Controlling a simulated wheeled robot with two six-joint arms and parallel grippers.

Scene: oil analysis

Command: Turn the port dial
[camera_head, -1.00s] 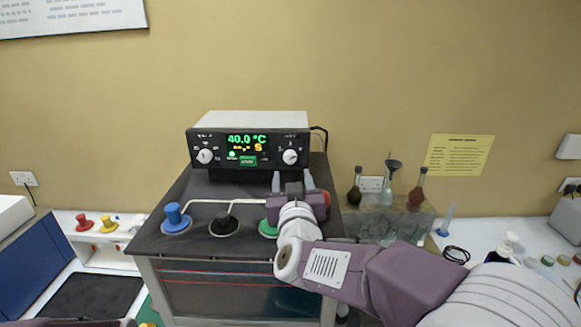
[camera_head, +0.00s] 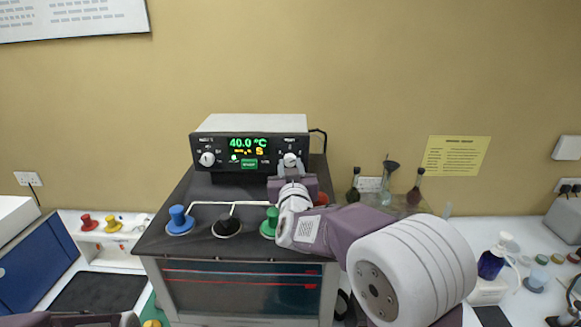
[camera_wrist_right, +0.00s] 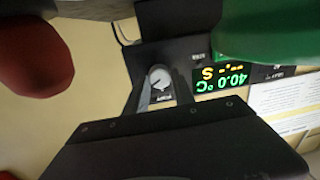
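The control unit (camera_head: 250,121) is a black-fronted box with a green 40.0 °C display. It has a white dial at the left (camera_head: 207,159) and another at the right (camera_head: 290,160); their labels are too small to read for certain. My right gripper (camera_head: 290,166) is at the right dial, pointing at the panel. In the right wrist view its two fingers (camera_wrist_right: 163,82) stand apart, one on each side of the right dial (camera_wrist_right: 160,77), whose pointer line is slanted. I cannot tell whether they touch it. My left gripper is out of view.
The unit stands on a dark bath top (camera_head: 190,246) with blue (camera_head: 179,220), black (camera_head: 226,224) and green (camera_head: 270,223) stoppers in front. Flasks (camera_head: 388,184) stand to the right. A yellow notice (camera_head: 454,155) hangs on the wall.

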